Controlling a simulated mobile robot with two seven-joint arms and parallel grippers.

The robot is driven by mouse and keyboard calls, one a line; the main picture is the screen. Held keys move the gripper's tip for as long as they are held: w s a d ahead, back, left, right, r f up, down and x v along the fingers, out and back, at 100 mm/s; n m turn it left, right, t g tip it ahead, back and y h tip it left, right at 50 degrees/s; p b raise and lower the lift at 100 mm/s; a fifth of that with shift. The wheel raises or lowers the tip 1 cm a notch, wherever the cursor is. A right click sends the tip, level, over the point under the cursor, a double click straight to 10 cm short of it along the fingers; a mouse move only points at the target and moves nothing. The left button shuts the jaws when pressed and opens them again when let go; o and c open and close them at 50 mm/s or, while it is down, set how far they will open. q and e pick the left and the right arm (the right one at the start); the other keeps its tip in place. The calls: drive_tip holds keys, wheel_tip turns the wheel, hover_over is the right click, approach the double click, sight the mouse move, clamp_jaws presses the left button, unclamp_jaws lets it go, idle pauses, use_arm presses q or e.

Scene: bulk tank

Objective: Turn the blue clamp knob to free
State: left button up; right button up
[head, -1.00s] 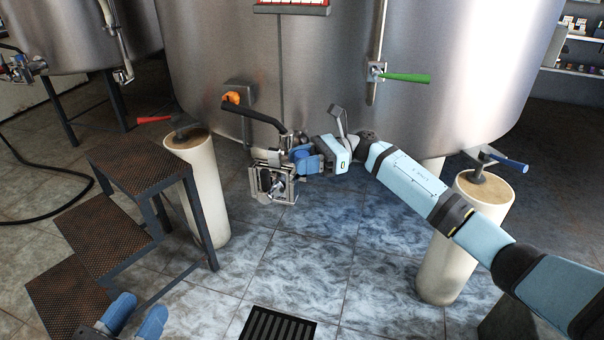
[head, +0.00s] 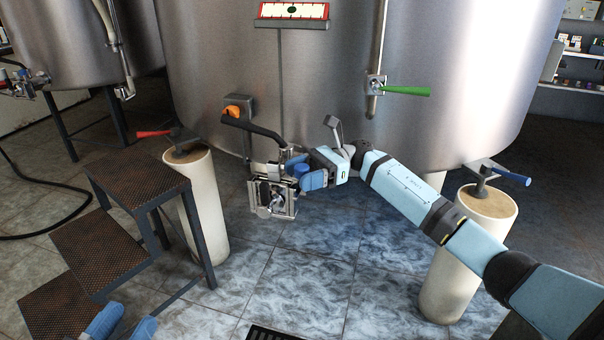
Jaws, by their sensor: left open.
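The clamp (head: 272,196) is a bright metal fitting below the outlet at the front of the large steel tank. A darker blue round part, which looks like the clamp knob (head: 301,170), shows at its right side. My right gripper (head: 301,174) reaches in from the right, with its blue fingers on either side of that knob. The knob is partly hidden, and I cannot tell whether the fingers touch it. My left gripper (head: 124,322) is open and empty at the bottom left edge, far from the clamp, and only its fingertips show.
Rusty steps (head: 100,228) stand at left. Pale posts carry a red lever (head: 155,133) and a blue lever (head: 513,176). A green-handled valve (head: 405,91) is on the tank. Floor below the clamp is clear.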

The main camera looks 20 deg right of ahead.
drive_tip(key=shift+w+d, duration=0.1)
drive_tip(key=shift+d, duration=0.25)
use_arm(q)
drive_tip(key=shift+s+d+f+n+g+y+p, duration=0.2)
drive_tip(key=shift+s+d+n+g+y+p, duration=0.2)
drive_tip(key=shift+n+p, duration=0.6)
use_arm(e)
drive_tip(key=v, duration=0.6)
drive_tip(key=shift+d, duration=0.35)
use_arm(q)
drive_tip(key=shift+a+r+m, duration=0.1)
drive_tip(key=shift+a+m, duration=0.05)
drive_tip(key=shift+m, duration=0.15)
